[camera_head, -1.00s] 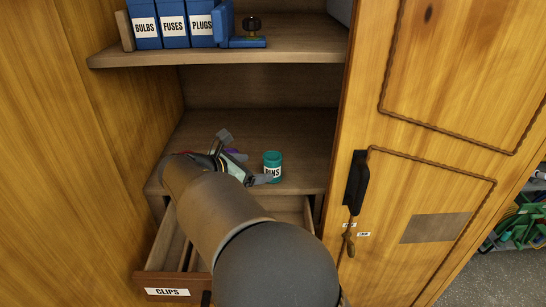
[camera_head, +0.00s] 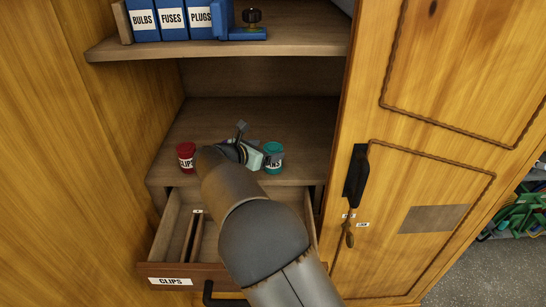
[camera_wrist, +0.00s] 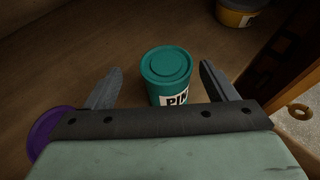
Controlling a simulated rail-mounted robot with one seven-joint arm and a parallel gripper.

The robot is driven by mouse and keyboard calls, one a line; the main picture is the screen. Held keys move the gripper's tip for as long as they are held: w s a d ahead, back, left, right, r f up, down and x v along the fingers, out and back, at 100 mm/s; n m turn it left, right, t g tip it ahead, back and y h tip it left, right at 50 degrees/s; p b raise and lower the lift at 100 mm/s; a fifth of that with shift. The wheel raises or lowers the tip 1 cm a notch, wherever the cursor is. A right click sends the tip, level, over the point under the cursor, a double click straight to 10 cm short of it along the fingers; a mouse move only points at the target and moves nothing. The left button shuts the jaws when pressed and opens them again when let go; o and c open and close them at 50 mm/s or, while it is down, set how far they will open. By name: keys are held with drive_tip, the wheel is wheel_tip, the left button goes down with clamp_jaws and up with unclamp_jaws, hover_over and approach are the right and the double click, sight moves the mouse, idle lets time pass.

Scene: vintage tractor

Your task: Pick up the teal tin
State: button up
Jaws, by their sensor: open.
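The teal tin (camera_head: 273,157) stands upright on the cupboard's middle shelf, near its right side. It also shows in the wrist view (camera_wrist: 168,68), with a teal lid and a white label partly hidden by my gripper's body. My gripper (camera_wrist: 161,72) is open, with one finger to each side of the tin in that view. I cannot tell whether either finger touches it. In the head view my gripper (camera_head: 254,152) is just left of the tin, partly covered by my arm.
A red tin (camera_head: 186,155) stands on the shelf's left. A purple round thing (camera_wrist: 45,130) and a yellow tin (camera_wrist: 241,12) show in the wrist view. An open drawer (camera_head: 172,281) labelled CLIPS juts out below. The upper shelf (camera_head: 200,48) holds blue boxes.

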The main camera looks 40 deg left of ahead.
sight(273, 147)
drive_tip(key=x, duration=0.1)
drive_tip(key=p+x, duration=0.1)
drive_tip(key=x, duration=0.2)
drive_tip(key=shift+w+d+r, duration=0.3)
drive_tip(key=shift+w+d, duration=0.1)
drive_tip(key=shift+w+f, duration=0.15)
drive_tip(key=c, duration=1.3)
